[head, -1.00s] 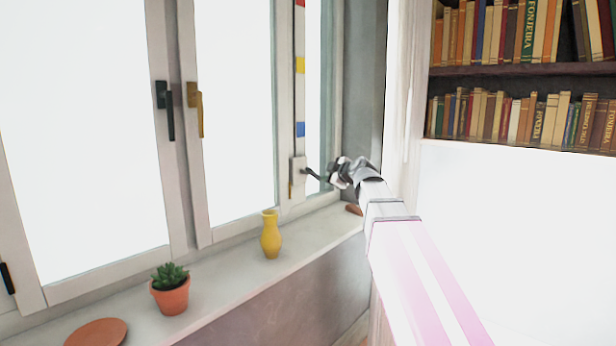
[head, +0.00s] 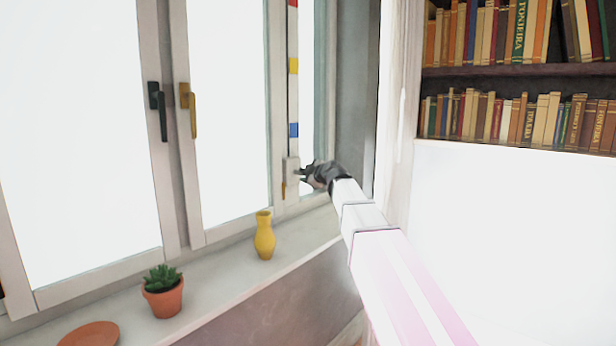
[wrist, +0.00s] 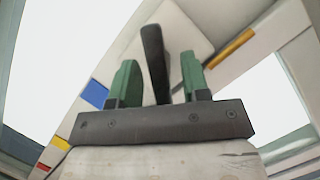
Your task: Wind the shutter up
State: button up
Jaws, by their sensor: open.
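The winder box (head: 291,172) is a pale plate on the window frame at the foot of a strip with red, yellow and blue marks. In the wrist view its plate (wrist: 190,25) fills the top middle, and a dark crank handle (wrist: 154,55) sticks out towards me. My gripper (head: 304,174) is at the box in the head view and covers most of the crank. In the wrist view my gripper (wrist: 158,75) is open, with one green finger on each side of the handle. Gaps show on both sides. I cannot make out the shutter itself against the bright panes.
A yellow vase (head: 264,238), a potted succulent (head: 162,292) and a terracotta saucer (head: 90,334) stand on the sill (head: 215,287), left of my arm. A black handle (head: 159,110) and a brass handle (head: 190,108) are on the windows. Bookshelves (head: 515,75) are at right.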

grip_shut()
